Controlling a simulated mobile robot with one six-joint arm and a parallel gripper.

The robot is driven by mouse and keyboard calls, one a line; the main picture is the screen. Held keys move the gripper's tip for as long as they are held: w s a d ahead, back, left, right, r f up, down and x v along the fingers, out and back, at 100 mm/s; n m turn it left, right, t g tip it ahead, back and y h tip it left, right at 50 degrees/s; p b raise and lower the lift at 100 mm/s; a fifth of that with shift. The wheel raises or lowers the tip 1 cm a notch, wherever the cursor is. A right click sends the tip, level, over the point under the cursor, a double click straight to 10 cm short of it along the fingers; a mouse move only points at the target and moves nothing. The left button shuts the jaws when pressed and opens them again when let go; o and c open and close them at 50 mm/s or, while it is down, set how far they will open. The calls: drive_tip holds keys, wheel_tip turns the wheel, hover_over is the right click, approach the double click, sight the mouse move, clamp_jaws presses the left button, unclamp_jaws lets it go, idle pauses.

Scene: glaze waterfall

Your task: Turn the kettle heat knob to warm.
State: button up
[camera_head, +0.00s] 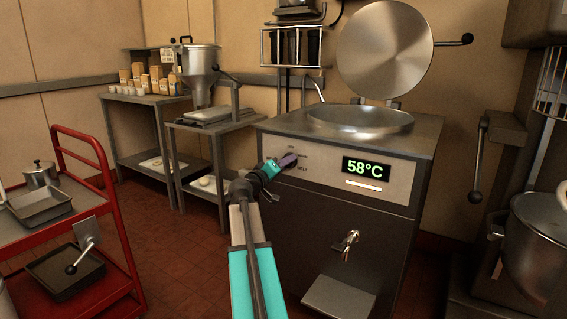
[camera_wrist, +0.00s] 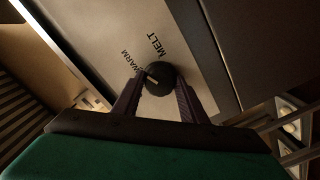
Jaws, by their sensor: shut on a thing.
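The kettle (camera_head: 358,121) is a steel floor unit with a round bowl and its lid raised. In the head view the fingers hide most of the knob.
A red cart (camera_head: 85,155) with pans stands at the left. A steel table (camera_head: 215,125) with a funnel machine stands left of the kettle. A tap (camera_head: 350,240) juts from the kettle's lower front. A mixer bowl (camera_head: 537,235) is at the right.

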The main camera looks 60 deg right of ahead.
drive_tip(key=shift+d+r+n+p, duration=0.3)
drive_tip(key=shift+r+n+p, duration=0.1)
drive_tip(key=shift+n, duration=0.6)
drive_tip(key=o, duration=1)
drive_tip(key=shift+o, duration=0.3)
drive_tip(key=shift+s+r, duration=0.1)
drive_tip(key=shift+s, duration=0.05)
drive_tip(key=shift+f, duration=0.4)
drive_tip(key=shift+a, duration=0.1)
